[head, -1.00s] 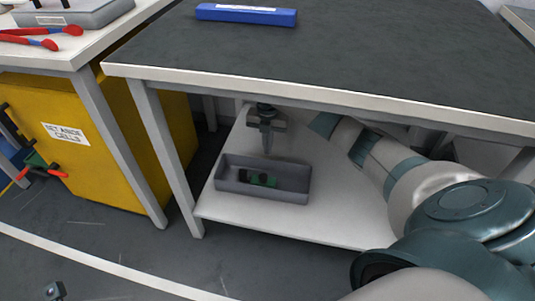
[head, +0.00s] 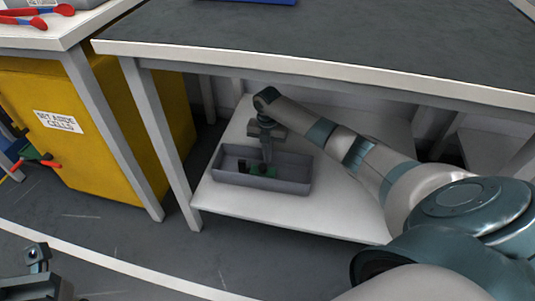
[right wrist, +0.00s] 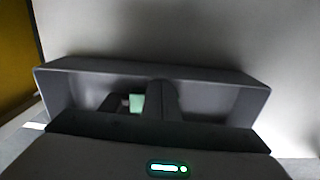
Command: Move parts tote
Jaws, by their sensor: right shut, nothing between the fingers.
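The parts tote (head: 290,186), a grey open box, sits on the white lower shelf under the dark-topped bench. A green part (head: 262,169) and a black part (head: 242,165) lie in it. My right gripper (head: 267,158) points down over the tote, its shut fingers reaching inside the rim near the green part; I cannot tell whether they touch anything. In the right wrist view the tote's far wall (right wrist: 150,72) spans the picture, with a pale green piece (right wrist: 136,102) beside the fingers. My left gripper (head: 38,262) shows partly at the lower left; its fingers are unclear.
The bench top (head: 330,35) overhangs the shelf (head: 340,207), and a bench leg (head: 160,140) stands left of the tote. A yellow cabinet (head: 95,150) labelled for set-aside cells is further left. The shelf has free room right of the tote.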

